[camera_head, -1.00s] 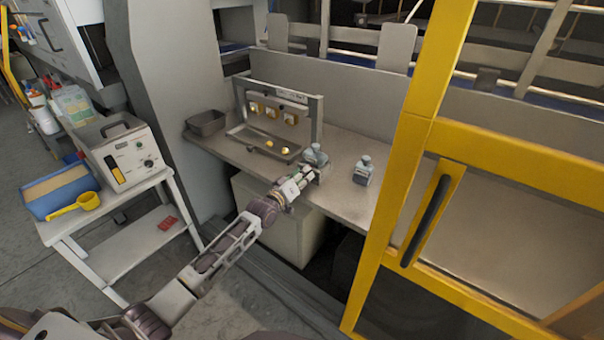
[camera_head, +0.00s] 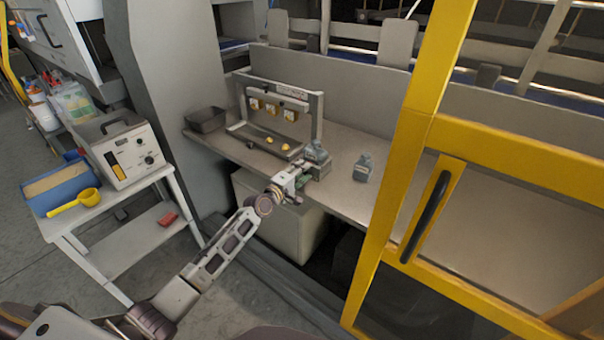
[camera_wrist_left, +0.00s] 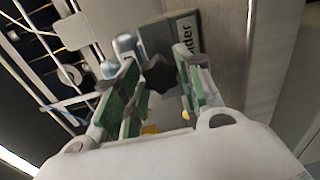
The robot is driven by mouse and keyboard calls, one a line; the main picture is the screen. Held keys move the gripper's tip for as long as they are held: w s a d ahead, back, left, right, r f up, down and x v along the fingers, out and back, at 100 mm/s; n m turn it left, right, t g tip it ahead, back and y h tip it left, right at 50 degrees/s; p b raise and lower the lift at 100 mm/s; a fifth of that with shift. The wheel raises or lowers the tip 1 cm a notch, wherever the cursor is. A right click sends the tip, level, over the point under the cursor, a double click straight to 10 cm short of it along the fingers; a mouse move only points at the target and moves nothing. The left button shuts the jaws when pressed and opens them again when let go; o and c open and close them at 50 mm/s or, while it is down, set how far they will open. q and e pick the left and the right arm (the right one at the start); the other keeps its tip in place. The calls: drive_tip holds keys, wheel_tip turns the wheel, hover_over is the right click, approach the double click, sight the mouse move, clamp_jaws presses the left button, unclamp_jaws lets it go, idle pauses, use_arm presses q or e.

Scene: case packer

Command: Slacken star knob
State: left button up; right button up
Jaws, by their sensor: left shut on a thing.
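The dark star knob (camera_wrist_left: 160,74) shows in the left wrist view between the green-padded fingers of my left gripper (camera_wrist_left: 155,85), which is shut on it. Behind it is a grey block (camera_wrist_left: 180,35) with partly hidden lettering. In the head view my left gripper (camera_head: 303,177) is at the front edge of the bench, at the grey-blue fixture (camera_head: 317,157). The knob itself is hidden by the gripper there. My right gripper is in neither view.
A similar small grey-blue thing (camera_head: 363,168) stands to the right on the bench (camera_head: 345,195). A rack with yellow parts (camera_head: 280,105) and a dark bin (camera_head: 206,119) are behind left. A yellow door frame (camera_head: 400,180) stands at the right.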

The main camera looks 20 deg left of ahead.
use_arm(q)
drive_tip(key=shift+n, duration=0.9)
drive_tip(key=n, duration=0.3)
drive_tip(key=shift+n+h, duration=0.3)
drive_tip(key=n+p, duration=0.1)
drive_tip(key=n, duration=0.1)
drive_tip(key=shift+n, duration=0.3)
drive_tip(key=shift+n+p, duration=0.5)
drive_tip(key=shift+n, duration=0.7)
drive_tip(key=shift+f+n+p, duration=0.1)
drive_tip(key=shift+n+p, duration=0.2)
drive_tip(key=shift+n, duration=0.4)
drive_tip(key=shift+f+n+h+p, duration=0.1)
drive_tip(key=shift+n+h+p, duration=0.2)
drive_tip(key=shift+n, duration=0.4)
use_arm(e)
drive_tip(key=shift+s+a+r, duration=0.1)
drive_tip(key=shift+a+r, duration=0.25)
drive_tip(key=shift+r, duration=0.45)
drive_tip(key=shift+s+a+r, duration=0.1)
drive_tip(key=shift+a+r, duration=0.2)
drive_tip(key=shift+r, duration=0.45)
